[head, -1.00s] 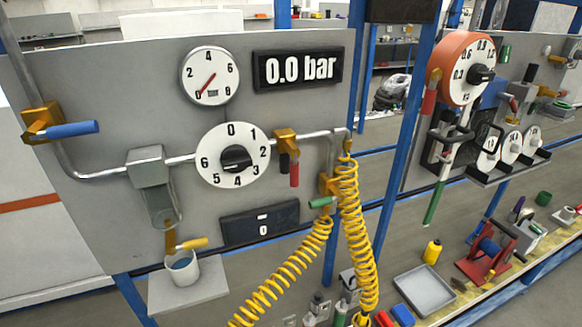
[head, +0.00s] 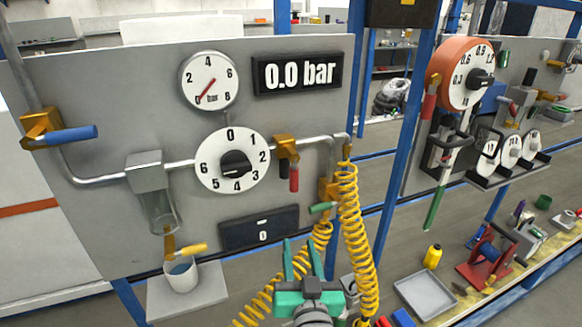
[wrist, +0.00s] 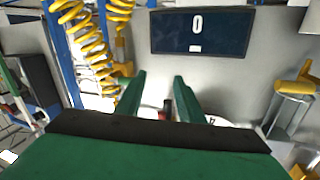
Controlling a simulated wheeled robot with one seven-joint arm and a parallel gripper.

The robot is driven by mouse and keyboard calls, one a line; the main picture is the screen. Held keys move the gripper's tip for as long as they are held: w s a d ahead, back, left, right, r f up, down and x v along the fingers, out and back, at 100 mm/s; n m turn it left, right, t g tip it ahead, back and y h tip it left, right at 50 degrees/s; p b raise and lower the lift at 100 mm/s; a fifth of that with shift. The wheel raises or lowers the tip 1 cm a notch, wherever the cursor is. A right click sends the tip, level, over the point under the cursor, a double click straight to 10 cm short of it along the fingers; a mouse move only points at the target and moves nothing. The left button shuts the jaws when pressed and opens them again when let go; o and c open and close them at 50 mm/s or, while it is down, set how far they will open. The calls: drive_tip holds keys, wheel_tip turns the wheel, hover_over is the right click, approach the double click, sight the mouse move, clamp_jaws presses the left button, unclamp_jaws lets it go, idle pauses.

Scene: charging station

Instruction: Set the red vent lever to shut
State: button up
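The red vent lever (head: 294,178) hangs straight down from a brass valve (head: 286,146) on the pipe, just right of the white numbered dial (head: 233,145). A dark handle part hangs beside it. My gripper (head: 298,256) is below the lever in the head view, apart from it, with two green fingers spread and nothing between them. In the wrist view my gripper (wrist: 159,80) is also open. A small red piece, apparently the lever (wrist: 167,106), shows beyond and between the fingers, partly hidden by the gripper body.
Yellow coiled hoses (head: 352,220) hang close to my gripper's right and behind it. A green-handled valve (head: 323,208) sits just above right. A counter display (head: 260,228) is left of the gripper. The digital readout (head: 298,72) shows 0.0 bar. Another red handle (head: 429,98) is farther right.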

sight(295, 176)
drive_tip(key=r+n, duration=0.1)
drive_tip(key=r, duration=0.4)
drive_tip(key=w+r, duration=0.1)
drive_tip(key=r, duration=0.4)
drive_tip(key=r+n+y, duration=0.1)
drive_tip(key=r, duration=0.4)
drive_tip(key=shift+w+r+n, duration=0.2)
drive_tip(key=shift+w+n, duration=0.1)
drive_tip(key=shift+w, duration=0.1)
drive_tip(key=w+a, duration=0.2)
drive_tip(key=w, duration=0.8)
drive_tip(key=shift+w, duration=0.3)
clamp_jaws()
